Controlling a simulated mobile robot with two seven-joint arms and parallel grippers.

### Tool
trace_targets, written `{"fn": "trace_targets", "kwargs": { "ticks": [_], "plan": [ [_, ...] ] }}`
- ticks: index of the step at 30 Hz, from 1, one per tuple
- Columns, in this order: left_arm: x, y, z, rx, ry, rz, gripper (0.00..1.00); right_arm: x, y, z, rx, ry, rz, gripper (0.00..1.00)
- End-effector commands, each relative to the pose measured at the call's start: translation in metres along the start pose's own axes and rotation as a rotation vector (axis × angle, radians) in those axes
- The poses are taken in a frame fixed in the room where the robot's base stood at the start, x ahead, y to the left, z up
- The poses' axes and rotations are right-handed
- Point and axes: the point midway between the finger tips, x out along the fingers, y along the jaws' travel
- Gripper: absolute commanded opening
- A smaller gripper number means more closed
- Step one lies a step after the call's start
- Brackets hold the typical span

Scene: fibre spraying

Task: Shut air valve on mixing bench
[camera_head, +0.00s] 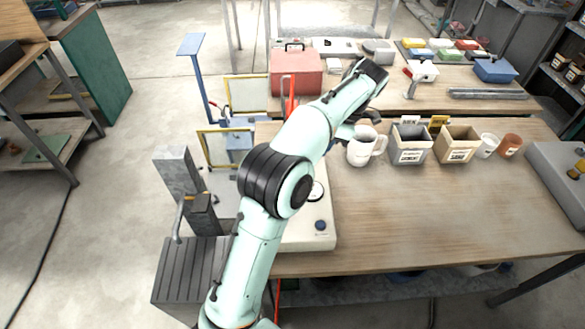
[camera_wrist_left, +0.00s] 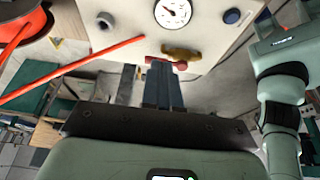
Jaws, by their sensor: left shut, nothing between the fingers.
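The mixing bench (camera_head: 440,210) fills the right half of the head view. A pale panel (camera_head: 307,240) with a gauge and a dark knob sits at its left edge, partly behind my arm. In the left wrist view the panel (camera_wrist_left: 205,35) carries a gauge (camera_wrist_left: 173,12). A valve with a red part (camera_wrist_left: 165,62) and a brass-coloured part (camera_wrist_left: 181,52) shows at its near edge. My left gripper (camera_wrist_left: 163,68) is shut and empty, its tips just short of the valve or touching it; I cannot tell which. My right gripper does not show.
A white jug (camera_head: 362,150), grey bin (camera_head: 410,143) and tan bin (camera_head: 457,145) stand along the bench's back. A red case (camera_head: 297,72) is behind. A grey post (camera_head: 178,170) rises left of the panel. An orange-red rod (camera_wrist_left: 75,68) crosses the wrist view's left.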

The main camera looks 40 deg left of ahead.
Motion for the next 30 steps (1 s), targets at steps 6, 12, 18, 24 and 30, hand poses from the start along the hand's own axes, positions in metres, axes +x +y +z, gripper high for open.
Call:
{"fn": "trace_targets", "kwargs": {
  "ticks": [6,12,18,24,30],
  "plan": [
    [0.027,-0.001,-0.001,0.001,0.001,-0.004,0.00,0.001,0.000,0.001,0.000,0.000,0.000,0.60],
    [0.072,-0.001,-0.002,0.000,0.003,-0.004,0.00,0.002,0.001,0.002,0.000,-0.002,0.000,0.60],
    [0.103,0.000,-0.012,-0.004,-0.001,-0.002,0.00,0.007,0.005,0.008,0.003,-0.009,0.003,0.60],
    [0.110,0.000,-0.032,-0.001,-0.001,-0.001,0.00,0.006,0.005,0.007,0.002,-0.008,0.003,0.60],
    [0.112,0.000,-0.038,0.000,-0.001,0.000,0.00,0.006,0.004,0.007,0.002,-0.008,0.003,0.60]
  ]
}}
